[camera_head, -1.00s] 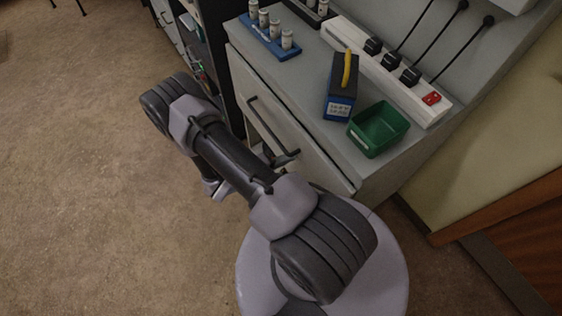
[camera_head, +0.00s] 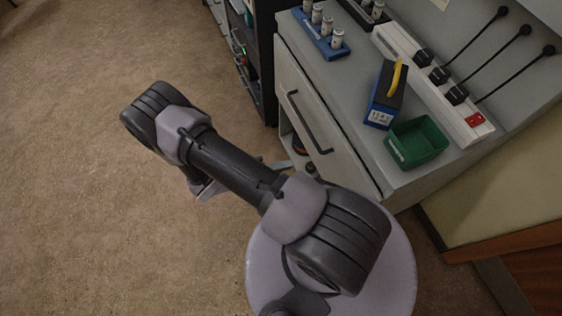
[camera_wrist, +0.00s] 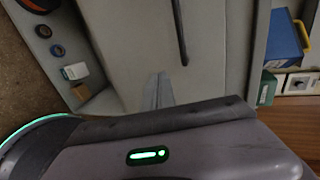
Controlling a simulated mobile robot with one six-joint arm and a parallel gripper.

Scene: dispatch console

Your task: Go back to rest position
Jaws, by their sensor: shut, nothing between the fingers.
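My gripper (camera_wrist: 158,92) shows in the wrist view as two pale grey fingers, shut together with nothing between them. It points toward the pale front of the console cabinet and looks apart from the dark bar handle (camera_wrist: 180,30). In the head view my folded arm hides most of the gripper; only pale parts of it show beside the arm. The same handle (camera_head: 308,122) is on the cabinet front (camera_head: 330,150), which looks closed.
On the console top are a green tray (camera_head: 417,143), a blue case with yellow handle (camera_head: 386,95), a blue rack of cylinders (camera_head: 319,35) and a white strip with black knobs (camera_head: 462,112). An open compartment holds a small box (camera_wrist: 75,71). Open floor (camera_head: 80,220) lies left.

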